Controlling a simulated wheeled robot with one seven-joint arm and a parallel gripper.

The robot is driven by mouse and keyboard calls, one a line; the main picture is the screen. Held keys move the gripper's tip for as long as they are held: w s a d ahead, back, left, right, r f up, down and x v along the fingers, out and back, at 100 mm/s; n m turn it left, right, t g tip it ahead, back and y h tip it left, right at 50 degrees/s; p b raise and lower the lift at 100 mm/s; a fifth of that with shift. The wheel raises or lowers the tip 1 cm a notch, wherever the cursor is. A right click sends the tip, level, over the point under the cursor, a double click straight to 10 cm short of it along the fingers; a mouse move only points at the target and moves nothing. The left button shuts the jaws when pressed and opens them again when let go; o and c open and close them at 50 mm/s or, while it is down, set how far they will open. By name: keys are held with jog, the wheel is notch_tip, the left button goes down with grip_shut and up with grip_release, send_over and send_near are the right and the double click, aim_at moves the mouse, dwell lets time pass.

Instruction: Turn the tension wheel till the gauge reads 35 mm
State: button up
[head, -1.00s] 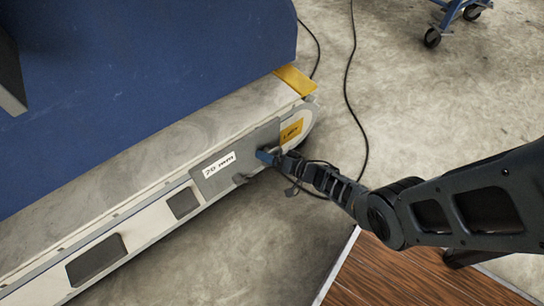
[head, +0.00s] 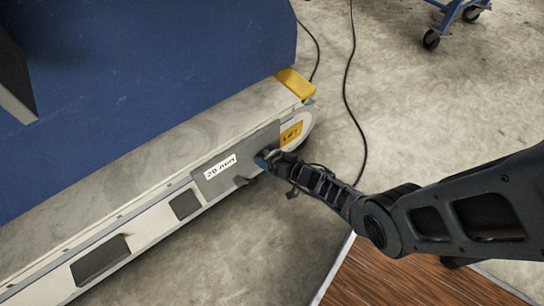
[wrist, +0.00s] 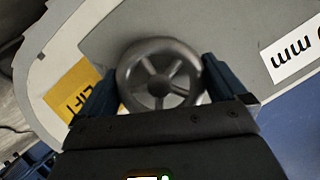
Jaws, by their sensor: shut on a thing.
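The tension wheel (wrist: 160,78) is a grey spoked handwheel on the grey side plate of a long white machine beam. It sits between the two blue fingers of my gripper (wrist: 157,82), which are shut on its rim from both sides. In the head view my gripper (head: 263,161) is at the plate near the beam's end and hides most of the wheel. The gauge label (head: 221,167) is white and seems to read 20 mm, though the print is small. In the wrist view the label (wrist: 291,52) is upside down and cut off, with only "mm" clear.
A yellow LIFT sticker (head: 291,134) is beside the wheel at the beam's rounded end. A blue panel (head: 150,90) rises behind the beam. A black cable (head: 350,100) lies on the open concrete floor, and a brown wooden surface (head: 400,280) is below my arm.

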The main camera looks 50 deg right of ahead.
jog(key=n+h, duration=0.1)
jog(key=n+g+b, duration=0.1)
jog(key=n, duration=0.1)
jog(key=shift+a+f+h, duration=0.1)
jog(key=shift+f+h, duration=0.15)
jog(key=shift+h, duration=0.15)
jog(key=shift+f+n+h+b, duration=0.1)
jog(key=shift+n+h+b, duration=0.4)
jog(key=shift+n+b, duration=0.25)
jog(key=n+h+b, duration=0.1)
jog(key=n+b, duration=0.1)
jog(key=shift+s+h+b, duration=0.1)
jog(key=shift+h+b, duration=0.2)
jog(key=shift+b, duration=0.1)
jog(key=n+h, duration=0.2)
jog(key=n, duration=0.1)
jog(key=shift+r+b, duration=0.25)
jog(key=shift+b, duration=0.1)
jog(key=n+h, duration=0.2)
jog(key=n, duration=0.2)
jog(key=shift+n, duration=0.35)
jog(key=o, duration=0.6)
jog(key=p+v, duration=0.3)
jog(key=v, duration=0.4)
jog(key=shift+s+a, duration=0.2)
